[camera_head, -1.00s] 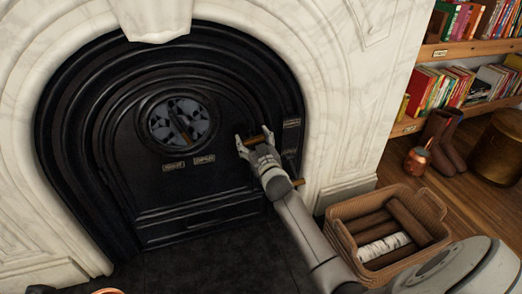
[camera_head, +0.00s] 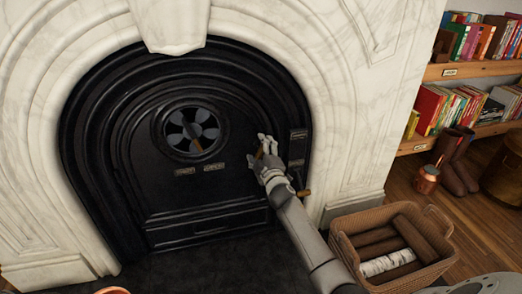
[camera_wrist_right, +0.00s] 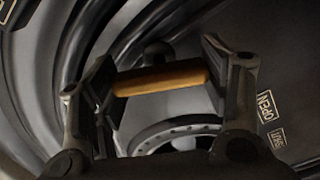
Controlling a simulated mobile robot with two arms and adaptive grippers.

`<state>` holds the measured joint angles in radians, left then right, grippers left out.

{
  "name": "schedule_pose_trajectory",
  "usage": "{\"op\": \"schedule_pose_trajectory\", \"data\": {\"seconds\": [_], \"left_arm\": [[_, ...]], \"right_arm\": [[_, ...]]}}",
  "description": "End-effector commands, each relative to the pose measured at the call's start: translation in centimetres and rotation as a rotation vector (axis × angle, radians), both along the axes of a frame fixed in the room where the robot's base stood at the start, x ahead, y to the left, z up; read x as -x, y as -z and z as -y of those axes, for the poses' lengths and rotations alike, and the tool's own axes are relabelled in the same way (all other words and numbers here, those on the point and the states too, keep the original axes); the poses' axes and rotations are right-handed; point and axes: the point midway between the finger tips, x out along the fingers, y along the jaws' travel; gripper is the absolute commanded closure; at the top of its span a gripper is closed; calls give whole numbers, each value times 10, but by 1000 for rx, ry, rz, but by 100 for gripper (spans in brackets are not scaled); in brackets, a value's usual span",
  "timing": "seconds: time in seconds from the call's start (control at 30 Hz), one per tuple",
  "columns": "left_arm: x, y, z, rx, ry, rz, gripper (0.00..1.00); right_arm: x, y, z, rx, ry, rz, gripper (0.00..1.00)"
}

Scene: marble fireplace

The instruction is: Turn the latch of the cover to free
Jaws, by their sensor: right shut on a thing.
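The black arched cover (camera_head: 205,209) fills the marble fireplace opening. My right gripper (camera_head: 267,143) is at the cover's right side, right of the round vent. In the right wrist view my gripper (camera_wrist_right: 160,82) is shut on an orange-brown bar (camera_wrist_right: 162,78), its ends between the two fingers. This bar appears to be the latch's handle; a dark knob (camera_wrist_right: 156,53) shows behind it. In the head view the bar (camera_head: 260,152) is mostly hidden by my fingers. A labelled dark plate (camera_head: 298,136) is right of my gripper. My left gripper is not in view.
The round vent (camera_head: 192,131) has an orange handle, with small labels (camera_head: 184,171) below it. Another brass-coloured handle (camera_head: 303,193) sits low at the cover's right edge. A wicker log basket (camera_head: 440,236) stands at the lower right, near my arm. Bookshelves (camera_head: 470,70) are beyond.

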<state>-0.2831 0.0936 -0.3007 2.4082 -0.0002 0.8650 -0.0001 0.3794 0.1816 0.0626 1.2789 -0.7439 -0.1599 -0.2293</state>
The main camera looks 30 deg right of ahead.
Motion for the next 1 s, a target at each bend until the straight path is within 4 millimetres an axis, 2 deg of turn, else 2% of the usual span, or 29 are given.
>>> {"op": "schedule_pose_trajectory", "data": {"seconds": [0.2, 0.5, 1.0], "left_arm": [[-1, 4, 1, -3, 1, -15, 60], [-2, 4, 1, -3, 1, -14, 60], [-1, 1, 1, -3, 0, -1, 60]], "right_arm": [[0, 0, 0, 188, 0, -44, 74], [0, 1, 0, 372, 0, -88, 74], [0, 2, 0, 465, 0, -112, 74]]}}
